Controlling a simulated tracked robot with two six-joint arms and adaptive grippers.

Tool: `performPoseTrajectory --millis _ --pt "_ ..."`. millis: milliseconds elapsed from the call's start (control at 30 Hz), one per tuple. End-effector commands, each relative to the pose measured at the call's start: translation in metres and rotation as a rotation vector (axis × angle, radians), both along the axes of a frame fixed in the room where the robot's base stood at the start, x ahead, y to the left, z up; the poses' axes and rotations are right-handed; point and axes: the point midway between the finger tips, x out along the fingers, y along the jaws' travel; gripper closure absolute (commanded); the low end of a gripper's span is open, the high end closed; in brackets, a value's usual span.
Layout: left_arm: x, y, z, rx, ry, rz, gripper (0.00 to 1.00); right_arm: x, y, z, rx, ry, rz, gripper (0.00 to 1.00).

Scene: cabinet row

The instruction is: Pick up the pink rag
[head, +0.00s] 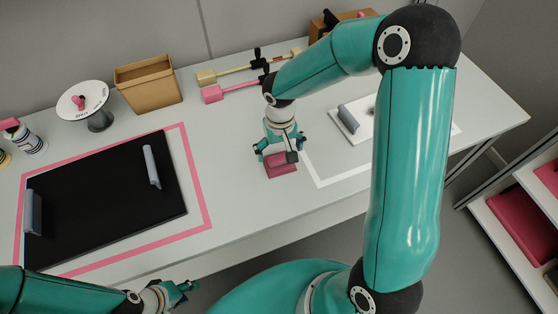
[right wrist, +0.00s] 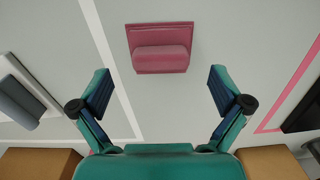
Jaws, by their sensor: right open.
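The pink rag (head: 282,165) lies on the white counter, between the black board and the white outlined area. In the right wrist view the pink rag (right wrist: 160,48) is a flat square with a raised, rounded pad on it. My right gripper (head: 277,152) is above the rag and hides part of it in the head view. In the right wrist view its two fingers (right wrist: 160,90) are spread wide and empty, with the rag beyond them, centred between them. My left gripper (head: 178,290) is low at the front, off the counter's front edge; its fingers look apart.
A black board with grey handles (head: 105,200) lies inside a pink outline at left. A white board with a grey handle (head: 370,125) is at right. A tan bin (head: 148,85), a round dial stand (head: 85,100) and pink and yellow mallet-like tools (head: 240,87) stand behind.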

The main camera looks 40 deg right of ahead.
Motion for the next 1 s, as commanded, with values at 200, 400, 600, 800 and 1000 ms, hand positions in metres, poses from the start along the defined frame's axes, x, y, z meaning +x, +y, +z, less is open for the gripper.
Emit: performPoseTrajectory --millis 200,400,600,800,1000 --pt "0.0 0.0 0.006 0.0 0.0 0.0 0.6 0.003 -0.001 -0.031 0.0 0.004 0.001 0.0" --pt "0.0 0.0 0.006 0.0 0.0 0.0 0.6 0.003 0.0 -0.039 0.001 0.0 0.002 0.0" --pt "0.0 0.0 0.006 0.0 0.0 0.0 0.6 0.003 0.0 -0.039 0.001 0.0 0.002 0.12" --pt "0.0 0.0 0.006 0.0 0.0 0.0 0.6 0.003 0.0 -0.038 0.001 0.0 0.002 0.45" --pt "0.0 0.0 0.006 0.0 0.0 0.0 0.6 0.003 0.0 -0.038 0.001 0.0 0.001 0.59"
